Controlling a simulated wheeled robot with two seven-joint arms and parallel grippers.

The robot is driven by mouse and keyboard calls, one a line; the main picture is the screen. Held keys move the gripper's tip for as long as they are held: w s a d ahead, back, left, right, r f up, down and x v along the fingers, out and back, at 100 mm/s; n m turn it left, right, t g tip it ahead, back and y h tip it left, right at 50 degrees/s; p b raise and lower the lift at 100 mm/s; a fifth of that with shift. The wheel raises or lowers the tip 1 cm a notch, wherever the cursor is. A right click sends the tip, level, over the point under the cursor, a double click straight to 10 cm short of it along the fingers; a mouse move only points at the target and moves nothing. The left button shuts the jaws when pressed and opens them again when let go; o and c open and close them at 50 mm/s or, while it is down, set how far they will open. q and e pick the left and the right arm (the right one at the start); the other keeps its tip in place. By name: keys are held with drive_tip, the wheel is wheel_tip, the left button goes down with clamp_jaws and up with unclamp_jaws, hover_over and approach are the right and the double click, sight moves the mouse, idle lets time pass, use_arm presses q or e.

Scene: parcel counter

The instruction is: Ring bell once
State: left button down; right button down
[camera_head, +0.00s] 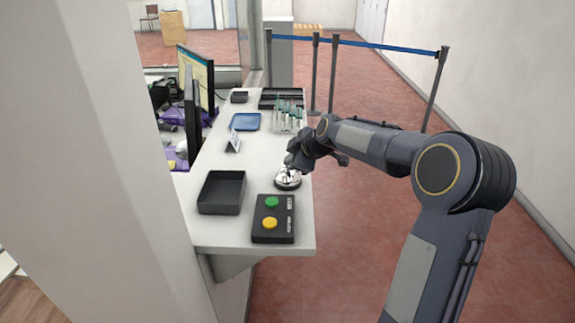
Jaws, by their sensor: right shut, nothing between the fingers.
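The bell (288,181) is a small silver dome on a dark base. It stands on the white counter (243,175) near the counter's right edge, just behind a black button box. My right arm reaches in from the right, and my right gripper (290,166) is directly over the bell, pointing down, with its fingers shut and empty. The fingertips are at or very close to the top of the bell; I cannot tell whether they touch it. The gripper hides part of the bell's top. My left gripper is not in view.
A black button box (273,231) with a green and a yellow button stands in front of the bell. An empty black tray (221,208) lies to the left. A small sign (233,142), a blue tray (246,122) and a pen rack stand farther back. Monitors are behind the counter.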

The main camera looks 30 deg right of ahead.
drive_tip(key=shift+r, duration=0.2)
wheel_tip(320, 180, up, 6)
drive_tip(key=p, duration=0.3)
idle(0.4)
idle(0.6)
drive_tip(key=s+a+r+m+g+y, duration=0.1)
drive_tip(key=s+a+m, duration=0.3)
drive_tip(key=s, duration=0.5)
drive_tip(key=s+a+r+m, duration=0.1)
drive_tip(key=s+a+m, duration=0.1)
drive_tip(key=s+a, duration=0.55)
drive_tip(key=s+a+f+m, duration=0.2)
drive_tip(key=s+f, duration=0.1)
drive_tip(key=s, duration=0.3)
drive_tip(key=s+a+f+m+g, duration=0.1)
drive_tip(key=s+f+m, duration=0.1)
drive_tip(key=s, duration=0.5)
drive_tip(key=s+a+f+m+g+y, duration=0.1)
drive_tip(key=s+a+f+m, duration=0.1)
drive_tip(key=s, duration=0.5)
drive_tip(key=shift+a+f+m, duration=0.3)
drive_tip(key=shift+a+f, duration=0.05)
drive_tip(key=shift+f, duration=0.55)
